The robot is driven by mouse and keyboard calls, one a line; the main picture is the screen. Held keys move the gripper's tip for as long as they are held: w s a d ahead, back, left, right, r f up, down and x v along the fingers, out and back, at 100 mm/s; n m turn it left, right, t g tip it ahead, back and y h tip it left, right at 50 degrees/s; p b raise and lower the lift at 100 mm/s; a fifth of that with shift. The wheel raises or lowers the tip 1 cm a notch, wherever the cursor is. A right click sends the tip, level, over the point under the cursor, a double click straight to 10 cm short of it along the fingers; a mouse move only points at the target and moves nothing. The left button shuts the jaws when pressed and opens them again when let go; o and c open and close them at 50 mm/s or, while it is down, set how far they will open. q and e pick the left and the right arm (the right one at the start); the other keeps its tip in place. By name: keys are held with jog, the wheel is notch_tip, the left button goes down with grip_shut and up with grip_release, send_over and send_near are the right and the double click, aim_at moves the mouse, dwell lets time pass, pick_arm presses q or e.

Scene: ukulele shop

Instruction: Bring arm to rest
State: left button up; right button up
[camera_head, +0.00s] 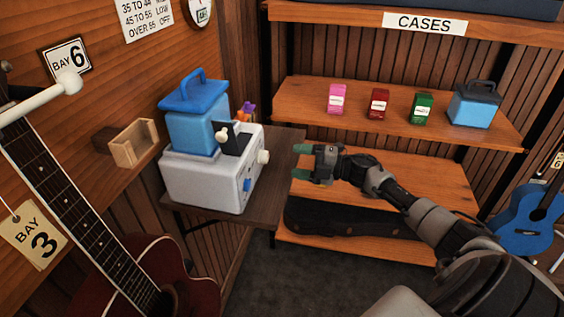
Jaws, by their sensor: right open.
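My right arm (432,217) reaches in from the lower right of the head view. My right gripper (318,166) is open, with green-tipped fingers pointing left and nothing between them. It is in front of the shelves, to the right of the small table and apart from the white machine. My left gripper does not show.
A white machine (205,185) with a blue handled case (197,118) on top stands on a dark table (283,150). Shelves (300,97) hold small boxes, a blue case (474,103) and a black instrument case (350,217). Ukuleles hang left and right.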

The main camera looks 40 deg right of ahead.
jog(key=shift+v, duration=1)
jog(key=s+a+f+m+h, duration=0.1)
jog(key=s+f+m+h, duration=0.35)
jog(key=f, duration=0.75)
jog(key=s+f+m+g+h, duration=0.1)
jog(key=s+f+m+h, duration=0.2)
jog(key=f+m, duration=0.55)
jog(key=s+a+f+m+h, duration=0.15)
jog(key=s+f+h, duration=0.25)
jog(key=f, duration=1)
jog(key=s+a+f+m+g, duration=0.2)
jog(key=s+a+f+g, duration=0.1)
jog(key=s+f, duration=0.35)
jog(key=s+a+f+m+g, duration=0.2)
jog(key=s+a+f, duration=0.1)
jog(key=s+f, duration=0.35)
jog(key=s+a+f+m+g, duration=0.1)
jog(key=s+a+f+g, duration=0.2)
jog(key=s+a, duration=0.3)
jog(key=s+a+f+m+g, duration=0.2)
jog(key=s+a, duration=0.4)
jog(key=s, duration=0.9)
notch_tip(320, 180, down, 2)
jog(key=shift+s+a+f+g, duration=0.1)
jog(key=shift+s+a+g, duration=0.2)
jog(key=shift+g, duration=0.6)
jog(key=shift+w, duration=0.15)
jog(key=shift+c, duration=0.3)
